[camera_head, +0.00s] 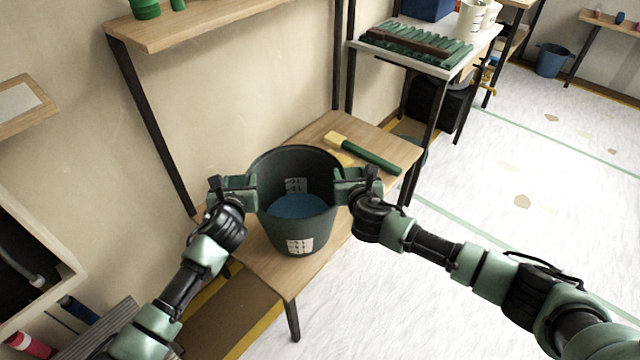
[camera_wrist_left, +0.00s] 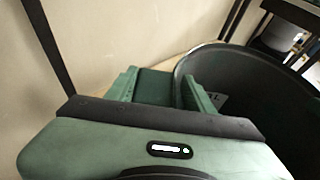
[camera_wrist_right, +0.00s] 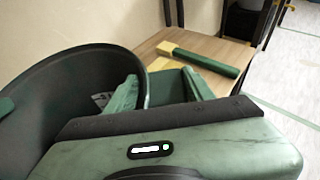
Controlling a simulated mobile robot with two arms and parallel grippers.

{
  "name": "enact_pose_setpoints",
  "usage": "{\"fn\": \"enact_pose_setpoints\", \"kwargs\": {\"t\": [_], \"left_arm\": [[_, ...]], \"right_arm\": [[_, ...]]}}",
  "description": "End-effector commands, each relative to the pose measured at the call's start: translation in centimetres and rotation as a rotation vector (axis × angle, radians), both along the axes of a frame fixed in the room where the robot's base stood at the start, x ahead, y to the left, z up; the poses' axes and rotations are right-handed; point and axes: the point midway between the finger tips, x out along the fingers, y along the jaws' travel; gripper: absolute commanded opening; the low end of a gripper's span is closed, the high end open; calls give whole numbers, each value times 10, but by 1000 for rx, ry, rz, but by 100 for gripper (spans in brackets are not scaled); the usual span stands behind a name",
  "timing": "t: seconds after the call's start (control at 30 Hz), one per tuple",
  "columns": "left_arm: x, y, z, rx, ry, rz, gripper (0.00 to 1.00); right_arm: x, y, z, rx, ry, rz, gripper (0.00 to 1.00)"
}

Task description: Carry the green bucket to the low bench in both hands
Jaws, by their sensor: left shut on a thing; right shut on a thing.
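The dark green bucket (camera_head: 297,230) is upright over the near part of the low wooden bench (camera_head: 338,250). I cannot tell whether its base touches the bench top. Blue contents (camera_head: 298,206) show inside it. My left gripper (camera_head: 250,193) is shut on the left side of its rim, and my right gripper (camera_head: 342,186) is shut on the right side. The bucket's rim also shows in the left wrist view (camera_wrist_left: 262,62) and the right wrist view (camera_wrist_right: 70,65).
A brush with a green handle (camera_head: 371,155) lies on the bench behind the bucket. A wooden shelf (camera_head: 200,27) is above on the wall. A side table (camera_head: 440,58) with a green ridged tray stands behind. The white floor (camera_head: 500,230) at right is clear.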

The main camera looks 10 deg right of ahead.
Motion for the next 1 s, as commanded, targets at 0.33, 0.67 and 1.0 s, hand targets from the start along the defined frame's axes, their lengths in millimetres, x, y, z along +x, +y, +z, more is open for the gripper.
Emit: {"fn": "enact_pose_setpoints", "kwargs": {"t": [0.33,0.67,1.0], "left_arm": [[0,2,-5,5,1,2,75],[-9,1,-1,4,-1,1,75],[-64,1,22,4,-1,-2,75]], "right_arm": [[0,-3,-5,-6,0,-3,74],[0,-1,-5,-2,0,-1,74],[0,0,-5,-1,0,-1,74]]}}
